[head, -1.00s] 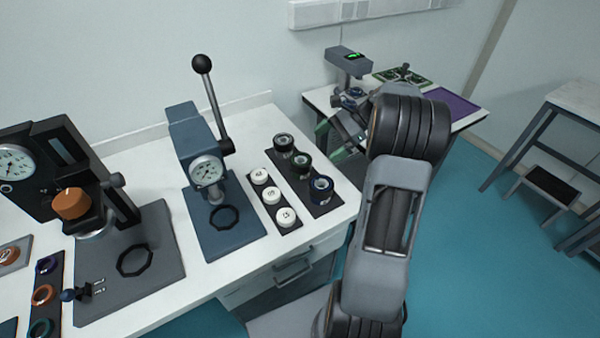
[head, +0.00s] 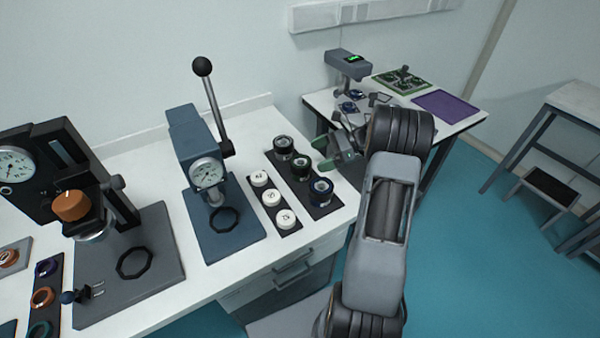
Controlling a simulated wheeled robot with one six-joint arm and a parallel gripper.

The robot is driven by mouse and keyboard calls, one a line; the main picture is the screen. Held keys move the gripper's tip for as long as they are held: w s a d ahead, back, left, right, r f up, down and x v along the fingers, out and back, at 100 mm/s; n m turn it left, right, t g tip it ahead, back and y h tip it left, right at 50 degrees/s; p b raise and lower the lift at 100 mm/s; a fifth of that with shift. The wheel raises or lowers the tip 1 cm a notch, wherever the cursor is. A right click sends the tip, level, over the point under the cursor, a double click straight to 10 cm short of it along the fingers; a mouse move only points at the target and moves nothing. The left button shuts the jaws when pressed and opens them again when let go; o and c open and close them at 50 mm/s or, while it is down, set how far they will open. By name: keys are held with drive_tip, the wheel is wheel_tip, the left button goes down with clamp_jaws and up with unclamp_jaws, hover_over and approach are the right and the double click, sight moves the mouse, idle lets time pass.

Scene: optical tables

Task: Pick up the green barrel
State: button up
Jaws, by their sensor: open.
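Three dark barrels stand in a row on a black strip tray (head: 272,156) at the right end of the white bench. The middle barrel (head: 301,168) looks dark with a faint green tint and seems to be the green one; its colour is hard to tell at this size. The front barrel (head: 320,192) is blue and the back barrel (head: 283,148) looks black. My gripper (head: 322,155) is open and empty, its green-tipped fingers pointing left, just right of the middle and back barrels. It appears apart from them; its exact height is unclear.
White numbered caps (head: 271,198) sit on a strip left of the barrels. A blue lever press (head: 193,160) stands further left. Behind my arm is a second table with a purple mat (head: 449,104) and a grey instrument (head: 347,66).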

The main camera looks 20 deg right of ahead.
sight(300, 161)
drive_tip(key=shift+p+x, duration=0.45)
drive_tip(key=shift+x, duration=2.2)
drive_tip(key=shift+w+d, duration=0.1)
drive_tip(key=c, duration=1.2)
drive_tip(key=shift+r, duration=0.1)
